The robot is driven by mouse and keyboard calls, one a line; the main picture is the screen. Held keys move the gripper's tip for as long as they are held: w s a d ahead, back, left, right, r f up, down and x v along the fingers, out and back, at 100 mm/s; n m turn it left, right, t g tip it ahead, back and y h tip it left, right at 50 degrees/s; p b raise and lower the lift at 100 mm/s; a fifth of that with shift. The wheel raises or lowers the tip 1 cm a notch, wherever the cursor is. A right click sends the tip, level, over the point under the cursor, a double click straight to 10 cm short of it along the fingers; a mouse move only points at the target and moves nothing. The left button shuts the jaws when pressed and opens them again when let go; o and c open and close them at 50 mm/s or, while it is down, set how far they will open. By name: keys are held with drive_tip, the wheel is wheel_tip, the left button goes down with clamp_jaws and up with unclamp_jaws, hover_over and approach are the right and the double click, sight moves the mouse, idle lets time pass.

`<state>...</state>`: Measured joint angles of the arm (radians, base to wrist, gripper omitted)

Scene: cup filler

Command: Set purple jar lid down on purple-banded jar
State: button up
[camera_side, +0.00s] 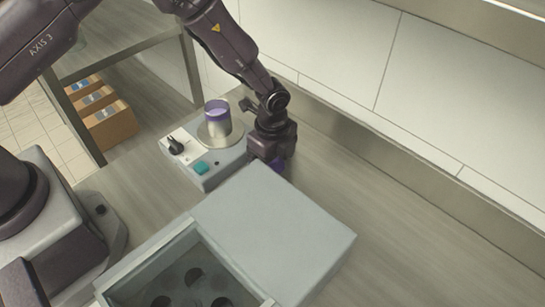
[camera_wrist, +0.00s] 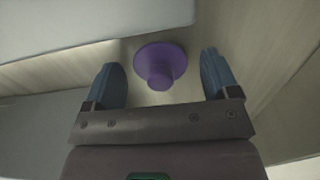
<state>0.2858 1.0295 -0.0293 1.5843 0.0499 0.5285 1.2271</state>
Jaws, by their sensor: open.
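The purple jar lid (camera_wrist: 161,62), a round disc with a knob, lies on the counter between my open fingers in the wrist view. Neither finger touches it there. In the side view only a sliver of the lid (camera_side: 278,165) shows under my gripper (camera_side: 268,160), which is pointing down. My gripper (camera_wrist: 166,85) is open and empty. The purple-banded jar (camera_side: 217,117) stands upright on the round plate of a grey device, left of my gripper. Its top looks uncovered, with a pale purple content or interior.
The grey device (camera_side: 205,165) has a black knob and a teal button. A large grey box (camera_side: 275,230) with round holes in its open section stands in front, close to my gripper. The back wall is behind. Counter on the right (camera_side: 420,250) is clear.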

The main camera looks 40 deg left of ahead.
drive_tip(key=shift+o, duration=0.6)
wheel_tip(320, 180, up, 5)
drive_tip(key=shift+f, duration=0.1)
drive_tip(key=shift+f, duration=2.45)
drive_tip(key=shift+c, duration=0.2)
drive_tip(key=c, duration=1)
drive_tip(key=shift+r, duration=0.1)
drive_tip(key=shift+c, duration=0.2)
